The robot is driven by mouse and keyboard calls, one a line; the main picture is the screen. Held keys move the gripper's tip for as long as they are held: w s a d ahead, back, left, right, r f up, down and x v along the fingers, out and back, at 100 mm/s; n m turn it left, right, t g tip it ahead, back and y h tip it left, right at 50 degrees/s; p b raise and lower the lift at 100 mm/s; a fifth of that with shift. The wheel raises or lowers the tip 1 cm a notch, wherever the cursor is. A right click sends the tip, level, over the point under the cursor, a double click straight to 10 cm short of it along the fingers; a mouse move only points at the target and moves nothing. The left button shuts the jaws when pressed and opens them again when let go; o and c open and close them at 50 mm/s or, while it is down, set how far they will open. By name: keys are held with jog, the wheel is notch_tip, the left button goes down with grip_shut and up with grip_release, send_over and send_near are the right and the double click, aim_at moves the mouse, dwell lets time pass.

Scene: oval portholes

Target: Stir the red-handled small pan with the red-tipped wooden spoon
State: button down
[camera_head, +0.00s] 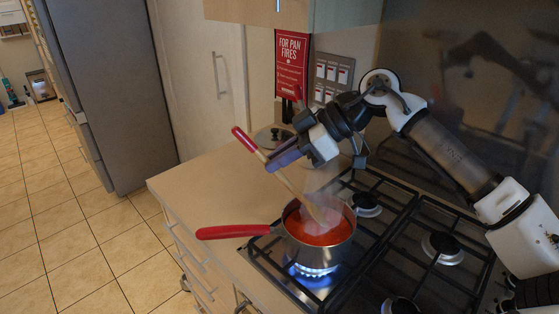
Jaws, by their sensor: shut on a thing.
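The small pan (317,246) with a red handle (233,231) stands on the front left burner, and a blue flame shows under it. It holds a red-orange sauce, and a pale haze shows over it. The red-tipped wooden spoon (284,181) leans from upper left down into the pan, its lower end at the sauce. Its red tip is at the upper end. My gripper (277,162) is above and behind the pan, shut on the spoon just below the red tip. The spoon's bowl is partly hidden by the haze and sauce.
The black hob grates (377,251) extend right of the pan, with other burners showing no flame. A lidded pot (272,137) stands behind my gripper on the counter (196,177). A red sign (292,64) hangs on the wall. The left counter is clear.

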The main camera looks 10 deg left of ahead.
notch_tip(320, 180, up, 5)
jog(key=p, duration=0.3)
jog(key=shift+f, duration=0.15)
jog(key=shift+r, duration=1.05)
